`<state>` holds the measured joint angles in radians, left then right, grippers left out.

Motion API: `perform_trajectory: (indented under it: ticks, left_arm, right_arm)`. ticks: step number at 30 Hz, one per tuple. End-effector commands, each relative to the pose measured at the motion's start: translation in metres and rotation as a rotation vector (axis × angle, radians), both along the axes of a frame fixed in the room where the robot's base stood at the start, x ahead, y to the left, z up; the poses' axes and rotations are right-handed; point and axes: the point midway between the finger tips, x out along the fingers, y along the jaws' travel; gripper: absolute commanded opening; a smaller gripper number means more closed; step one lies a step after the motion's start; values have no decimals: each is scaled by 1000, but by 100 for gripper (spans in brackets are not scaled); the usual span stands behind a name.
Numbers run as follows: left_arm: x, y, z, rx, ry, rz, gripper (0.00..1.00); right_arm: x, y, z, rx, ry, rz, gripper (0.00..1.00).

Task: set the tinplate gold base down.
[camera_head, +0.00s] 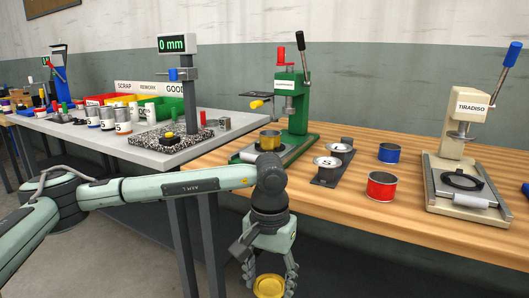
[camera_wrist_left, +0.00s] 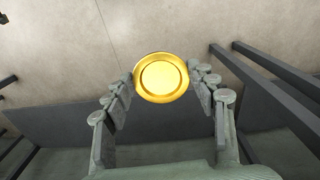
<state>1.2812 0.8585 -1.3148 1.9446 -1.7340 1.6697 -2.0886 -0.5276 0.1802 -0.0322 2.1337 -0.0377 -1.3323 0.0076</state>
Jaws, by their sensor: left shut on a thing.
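The tinplate gold base (camera_head: 269,286) is a shallow round golden dish. My left gripper (camera_head: 270,278) is shut on it, low at the bottom edge of the head view, in front of the wooden bench's near edge. In the left wrist view the gold base (camera_wrist_left: 161,77) sits between the two fingertips of the left gripper (camera_wrist_left: 162,80), with its round face showing and the floor beyond. My right gripper is in neither view.
The wooden bench (camera_head: 330,217) carries a green press (camera_head: 294,100) with a gold tin (camera_head: 270,140), a dark two-place holder (camera_head: 333,165), a blue tin (camera_head: 389,153), a red tin (camera_head: 381,186) and a cream press (camera_head: 462,140). A grey table (camera_head: 215,143) with gauge and bins stands left.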

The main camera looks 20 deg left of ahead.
Motion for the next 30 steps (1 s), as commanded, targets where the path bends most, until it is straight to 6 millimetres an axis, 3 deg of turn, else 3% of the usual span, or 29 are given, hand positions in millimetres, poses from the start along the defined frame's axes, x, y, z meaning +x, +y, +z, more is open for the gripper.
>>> perform_trajectory:
  ticks: [1,7,9,14,17,22,27,30]
  left_arm:
    - [0,0,9,0,1,0,46]
    - [-1,1,22,0,2,4,46]
    - [-7,16,7,2,6,62,46]
    - [-18,49,-7,2,7,184,46]
    - [-27,78,-16,4,6,277,46]
    - [-47,144,-23,10,6,461,46]
    - [-67,213,-13,12,6,612,46]
    - [-73,239,-2,9,4,656,46]
  right_arm:
    - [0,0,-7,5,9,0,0]
    - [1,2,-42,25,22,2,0]
    - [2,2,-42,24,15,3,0]
    - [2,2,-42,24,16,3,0]
    - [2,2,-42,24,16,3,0]
    - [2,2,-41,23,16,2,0]
    - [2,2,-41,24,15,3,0]
    - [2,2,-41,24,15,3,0]
